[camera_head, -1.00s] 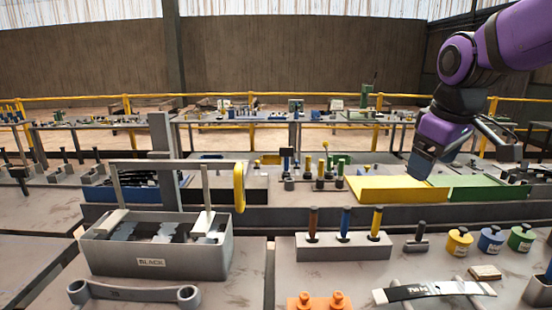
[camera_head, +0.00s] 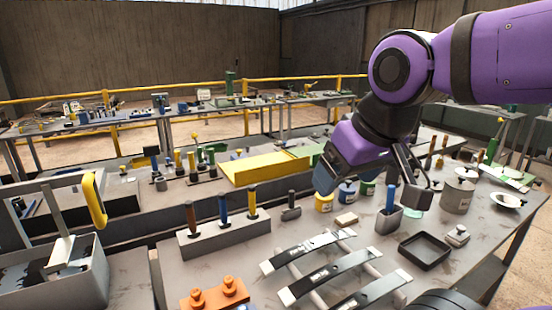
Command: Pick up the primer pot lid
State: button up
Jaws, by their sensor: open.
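I cannot tell for certain which lid is the primer pot's. A grey round pot (camera_head: 457,197) stands at the right of the bench with a knobbed lid (camera_head: 463,172) on it. Three smaller pots stand partly behind my gripper: a yellow pot (camera_head: 324,202), a blue pot (camera_head: 347,194) and a green pot (camera_head: 368,188). Their tops are partly hidden by it. My gripper (camera_head: 372,190) is open and empty, its fingers apart, in front of these small pots in the picture and left of the grey pot.
A blue-handled tool stands in a grey cup (camera_head: 389,217) near my right finger. A black tray (camera_head: 425,250), a small grey knobbed block (camera_head: 457,236) and a white dish (camera_head: 508,200) lie to the right. Flat spring strips (camera_head: 340,271) lie in front. Three handled tools stand in a block (camera_head: 217,242).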

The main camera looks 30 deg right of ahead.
aim_at(436, 185)
jog(key=k+l+z, duration=0.15)
jog(key=z, duration=0.25)
jog(key=k+l+z, duration=0.1)
jog(key=l+z, duration=0.4)
jog(key=z, duration=0.25)
jog(key=k+l+z, duration=0.1)
jog(key=l+z, duration=0.25)
jog(key=u, duration=0.25)
jog(key=i+l+u, duration=0.2)
jog(key=u, duration=0.2)
jog(key=i+l+u, duration=0.15)
jog(key=l+u, duration=0.3)
jog(key=i+l+u, duration=0.1)
jog(key=l, duration=0.55)
jog(key=i+l+u, duration=0.1)
jog(key=l, duration=0.55)
jog(key=i+l+u, duration=0.1)
jog(key=l, duration=0.55)
jog(key=i+l+u, duration=0.1)
jog(key=l, duration=0.6)
jog(key=i+l, duration=0.1)
jog(key=l, duration=0.4)
jog(key=i+l, duration=0.1)
jog(key=l, duration=0.4)
